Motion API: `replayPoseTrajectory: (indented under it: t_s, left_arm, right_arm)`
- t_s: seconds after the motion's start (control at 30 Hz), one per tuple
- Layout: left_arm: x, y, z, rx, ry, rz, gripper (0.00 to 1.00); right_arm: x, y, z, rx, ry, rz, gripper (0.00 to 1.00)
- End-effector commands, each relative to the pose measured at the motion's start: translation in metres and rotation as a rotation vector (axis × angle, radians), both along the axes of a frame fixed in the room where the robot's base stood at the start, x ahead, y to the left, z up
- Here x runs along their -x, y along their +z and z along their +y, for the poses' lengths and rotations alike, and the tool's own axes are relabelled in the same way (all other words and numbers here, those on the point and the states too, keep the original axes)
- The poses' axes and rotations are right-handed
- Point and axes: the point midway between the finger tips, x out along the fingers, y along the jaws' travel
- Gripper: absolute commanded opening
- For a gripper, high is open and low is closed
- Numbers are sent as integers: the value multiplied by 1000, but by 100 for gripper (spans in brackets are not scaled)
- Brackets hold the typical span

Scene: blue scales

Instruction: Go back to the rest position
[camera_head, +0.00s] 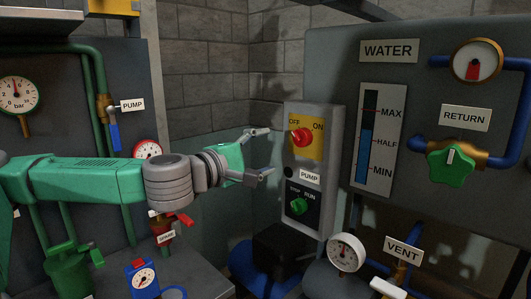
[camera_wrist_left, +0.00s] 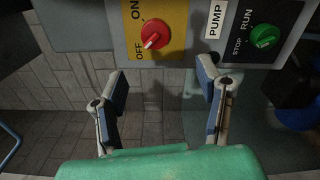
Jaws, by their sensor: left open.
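My left gripper (camera_head: 262,153) reaches in from the left on a green and grey arm. It is open and empty, just left of the grey pump control box (camera_head: 329,125). The box has a red knob (camera_head: 301,136) on a yellow OFF/ON plate and a green knob (camera_head: 299,206) on a black STOP/RUN plate. In the left wrist view the open fingers (camera_wrist_left: 165,100) show, apart from the red knob (camera_wrist_left: 154,33) and the green knob (camera_wrist_left: 265,36). My right gripper is in neither view.
A panel at right carries a water level gauge (camera_head: 377,139), a green return valve (camera_head: 450,162) and a round dial (camera_head: 477,61). A vent gauge (camera_head: 346,253) stands lower right. At left are a pressure gauge (camera_head: 18,94), green pipes and a blue pump valve handle (camera_head: 114,132).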

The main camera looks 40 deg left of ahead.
Motion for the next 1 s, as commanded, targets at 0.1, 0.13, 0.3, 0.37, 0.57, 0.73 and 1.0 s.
replayPoseTrajectory:
  t_s: [0.1, 0.13, 0.3, 0.37, 0.57, 0.73, 1.0]
  left_arm:
    - [0, 0, 1, 1, 0, 0, 60]
    - [0, 0, 1, 1, 0, 0, 60]
    - [-1, -3, -1, -9, -2, 7, 60]
    - [-2, -12, -4, -37, -7, 28, 60]
    - [-3, -100, -30, -300, -88, 224, 60]
    - [17, -209, -56, -594, -241, 447, 60]
    - [99, -370, -85, -1013, -599, 749, 60]
  right_arm:
    - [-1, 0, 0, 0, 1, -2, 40]
    - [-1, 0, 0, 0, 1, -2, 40]
    - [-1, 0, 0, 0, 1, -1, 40]
    - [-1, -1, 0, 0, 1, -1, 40]
    - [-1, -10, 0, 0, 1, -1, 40]
    - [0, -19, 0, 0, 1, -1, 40]
    - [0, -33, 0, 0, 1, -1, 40]
